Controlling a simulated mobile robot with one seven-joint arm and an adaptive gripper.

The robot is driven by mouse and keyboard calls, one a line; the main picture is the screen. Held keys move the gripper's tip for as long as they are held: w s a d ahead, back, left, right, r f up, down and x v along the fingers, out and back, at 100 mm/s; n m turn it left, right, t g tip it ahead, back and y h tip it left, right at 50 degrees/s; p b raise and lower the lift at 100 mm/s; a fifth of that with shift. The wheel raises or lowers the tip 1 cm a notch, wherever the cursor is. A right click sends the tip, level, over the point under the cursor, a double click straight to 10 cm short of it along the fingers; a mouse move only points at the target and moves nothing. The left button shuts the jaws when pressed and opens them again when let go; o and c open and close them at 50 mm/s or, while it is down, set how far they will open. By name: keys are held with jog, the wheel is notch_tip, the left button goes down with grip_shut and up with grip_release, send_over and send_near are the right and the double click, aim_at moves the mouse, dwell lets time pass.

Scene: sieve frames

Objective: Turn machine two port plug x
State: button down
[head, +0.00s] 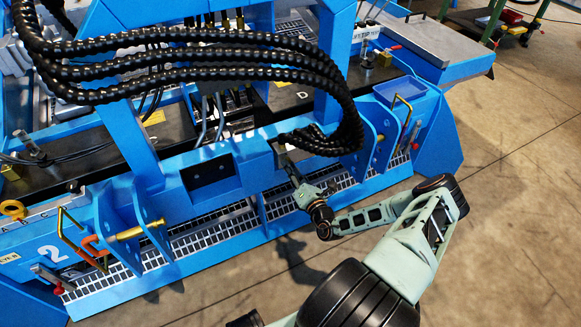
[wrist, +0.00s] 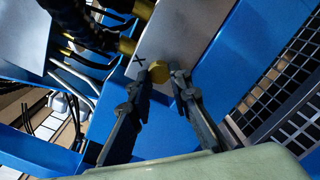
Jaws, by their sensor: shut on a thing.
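The port plug x (wrist: 158,72) is a round brass plug on a grey plate (wrist: 178,35) of the blue machine, with a black X mark beside it in the wrist view. My gripper (wrist: 165,76) is shut on the plug, with its fingertips at the plug's two sides. In the head view my gripper (head: 289,165) reaches the grey plate on the machine's front beam, and the plug is too small or hidden to make out there. Machine two (head: 190,170) carries a white number 2 (head: 52,254) at its lower left.
Thick black hoses (head: 230,52) arch over the machine and end just above the plate. Brass hose fittings (wrist: 127,46) sit close to the plug. A blue bracket (head: 385,130) stands to the right of my gripper. Grating (head: 220,228) lies below the beam. The concrete floor (head: 510,200) at right is clear.

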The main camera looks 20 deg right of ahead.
jog(key=m, duration=0.8)
jog(key=shift+a+r+m, duration=0.1)
jog(key=shift+a+m, duration=0.05)
jog(key=shift+m, duration=0.25)
dwell(0.4)
jog(key=c, duration=1.8)
grip_release()
jog(key=shift+o, duration=0.2)
jog(key=shift+r, duration=0.1)
notch_tip(320, 180, up, 10)
